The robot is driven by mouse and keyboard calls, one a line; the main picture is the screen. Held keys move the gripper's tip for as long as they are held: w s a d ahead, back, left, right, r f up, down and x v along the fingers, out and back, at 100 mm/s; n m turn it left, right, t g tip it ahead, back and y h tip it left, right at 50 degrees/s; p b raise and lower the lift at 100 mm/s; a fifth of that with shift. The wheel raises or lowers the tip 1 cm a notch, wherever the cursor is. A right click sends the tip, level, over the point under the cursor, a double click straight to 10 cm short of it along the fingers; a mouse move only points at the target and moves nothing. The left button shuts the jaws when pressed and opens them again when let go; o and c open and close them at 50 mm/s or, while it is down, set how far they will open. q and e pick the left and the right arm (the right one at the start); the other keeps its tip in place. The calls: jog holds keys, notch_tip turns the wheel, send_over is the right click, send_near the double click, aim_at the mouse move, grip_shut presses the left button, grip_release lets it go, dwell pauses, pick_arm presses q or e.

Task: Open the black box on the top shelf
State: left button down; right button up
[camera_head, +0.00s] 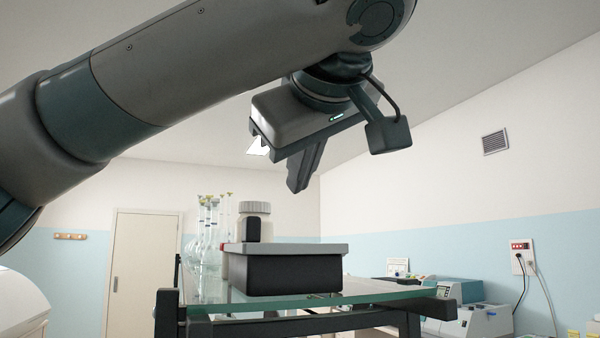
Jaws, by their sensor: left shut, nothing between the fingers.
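The black box (283,275) sits near the front edge of a glass shelf (370,296). Its flat grey lid (290,249) lies on top, and the box looks closed. My left gripper (298,188) hangs above the box, pointing down, with clear air between its fingers and the lid. It is shut and holds nothing. The left arm comes in from the upper left. My right gripper is not in the picture.
A dark shelf frame (320,322) runs along the front. Lab machines (470,318) stand at the right. A door (145,262) is at the back left.

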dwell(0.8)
pick_arm(q)
jog(key=c, duration=1.4)
grip_release()
jog(key=shift+c, duration=0.2)
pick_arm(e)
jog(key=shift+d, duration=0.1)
pick_arm(q)
jog(key=shift+s, duration=0.1)
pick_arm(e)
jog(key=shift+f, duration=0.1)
pick_arm(q)
jog(key=shift+s+d+r+b, duration=0.1)
jog(key=shift+s+r+b, duration=0.05)
jog(key=shift+s+b, duration=0.3)
jog(key=b+v, duration=0.5)
jog(key=v, duration=1.1)
jog(key=shift+b, duration=0.3)
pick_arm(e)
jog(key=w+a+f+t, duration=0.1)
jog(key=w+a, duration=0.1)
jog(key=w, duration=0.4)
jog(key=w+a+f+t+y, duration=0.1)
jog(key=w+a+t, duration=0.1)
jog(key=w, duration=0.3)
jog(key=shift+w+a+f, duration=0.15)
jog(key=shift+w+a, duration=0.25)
pick_arm(q)
jog(key=shift+o, duration=0.2)
jog(key=shift+r, duration=0.15)
